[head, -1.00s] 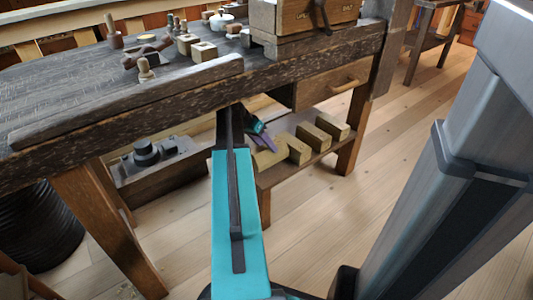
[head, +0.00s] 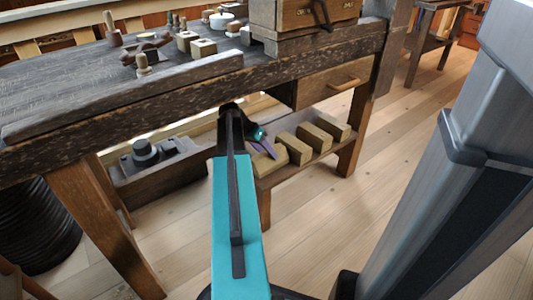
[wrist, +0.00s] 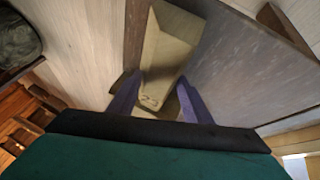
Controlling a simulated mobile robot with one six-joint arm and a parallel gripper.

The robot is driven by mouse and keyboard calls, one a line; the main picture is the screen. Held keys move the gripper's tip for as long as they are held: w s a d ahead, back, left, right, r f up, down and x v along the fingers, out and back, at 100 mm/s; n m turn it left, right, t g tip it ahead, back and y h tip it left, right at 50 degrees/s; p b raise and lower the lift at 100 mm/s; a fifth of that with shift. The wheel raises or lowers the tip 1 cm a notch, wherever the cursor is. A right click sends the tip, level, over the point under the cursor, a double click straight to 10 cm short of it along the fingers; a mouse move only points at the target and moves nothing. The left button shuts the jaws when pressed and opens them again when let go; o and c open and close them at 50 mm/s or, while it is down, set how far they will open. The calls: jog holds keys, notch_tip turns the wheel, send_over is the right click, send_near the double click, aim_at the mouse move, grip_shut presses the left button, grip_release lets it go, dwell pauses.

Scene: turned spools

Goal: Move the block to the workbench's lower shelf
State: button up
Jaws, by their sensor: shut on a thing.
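The block (wrist: 165,60) is a pale wooden piece with a dark mark near its close end, between the two purple fingers in the wrist view. My gripper (wrist: 158,98) is shut on it. In the head view my gripper (head: 266,148) is under the workbench top, at the left end of a row of blocks by the lower shelf (head: 283,172). The held block shows there as the leftmost block (head: 271,163), partly hidden by a finger. Whether its underside touches the shelf cannot be told.
More pale blocks (head: 294,148) stand in a row to the right on the shelf. A dark metal tool (head: 146,152) sits on the left part of the shelf. A drawer (head: 338,83) and the thick bench top (head: 150,105) are above. A bench leg (head: 357,140) stands at right.

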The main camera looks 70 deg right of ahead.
jog(key=o, duration=1.4)
jog(key=shift+r, duration=0.1)
jog(key=p+v, duration=0.4)
jog(key=v, duration=0.8)
jog(key=shift+a, duration=0.1)
